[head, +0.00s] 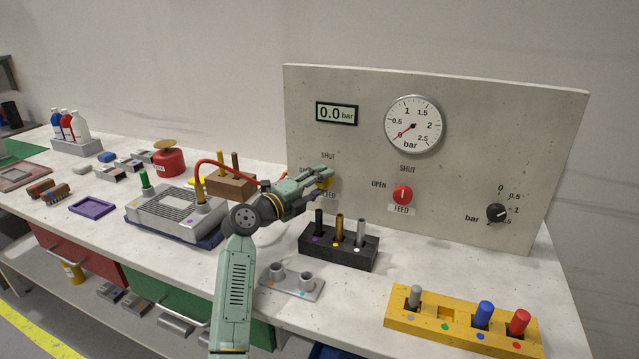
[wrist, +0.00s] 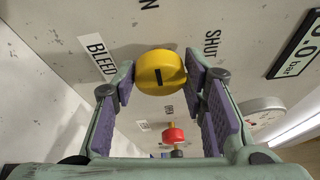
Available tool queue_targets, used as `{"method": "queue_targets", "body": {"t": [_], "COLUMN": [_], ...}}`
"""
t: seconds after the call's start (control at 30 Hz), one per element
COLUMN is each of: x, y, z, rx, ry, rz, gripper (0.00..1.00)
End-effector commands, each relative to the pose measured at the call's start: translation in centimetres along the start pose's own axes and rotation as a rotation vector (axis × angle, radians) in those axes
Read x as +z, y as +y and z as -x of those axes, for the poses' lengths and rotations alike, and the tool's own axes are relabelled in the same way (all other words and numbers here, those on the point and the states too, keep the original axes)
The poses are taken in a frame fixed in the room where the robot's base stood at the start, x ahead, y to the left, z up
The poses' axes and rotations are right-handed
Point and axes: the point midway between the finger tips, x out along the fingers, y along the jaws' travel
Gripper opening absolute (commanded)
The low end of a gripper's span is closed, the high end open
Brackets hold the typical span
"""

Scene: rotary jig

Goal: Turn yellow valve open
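The yellow valve (wrist: 160,72) is a round knob on the upright panel. It fills the space between the fingertips of my gripper (wrist: 160,78) in the wrist view, and the fingers appear closed on its two sides. The BLEED label (wrist: 98,56) is on the left. In the head view my gripper (head: 326,180) mostly hides the yellow valve (head: 327,184).
A red FEED valve (head: 402,195) is right of it, its mark upright toward SHUT. The round gauge (head: 414,125) points near 0 and the display (head: 337,113) reads 0.0 bar. A black peg block (head: 340,251) stands below my gripper. A black dial (head: 496,213) is farther right.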

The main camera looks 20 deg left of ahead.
Motion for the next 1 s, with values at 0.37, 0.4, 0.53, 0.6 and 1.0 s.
{"method": "queue_targets", "body": {"t": [0.37, 0.4, 0.53, 0.6, 1.0], "x": [0.0, 0.0, 0.0, 0.1, 0.1], "y": [0.0, 0.0, 0.0, 0.1, 0.0], "z": [0.0, 0.0, 0.1, 0.5, 8.0], "rx": [0.001, 0.001, 0.001, 0.001, 0.000], "ry": [0.001, 0.001, 0.000, -0.001, -0.004], "rz": [-0.002, -0.002, -0.002, -0.002, -0.002], "gripper": [0.57, 0.57, 0.57, 0.57, 0.57]}}
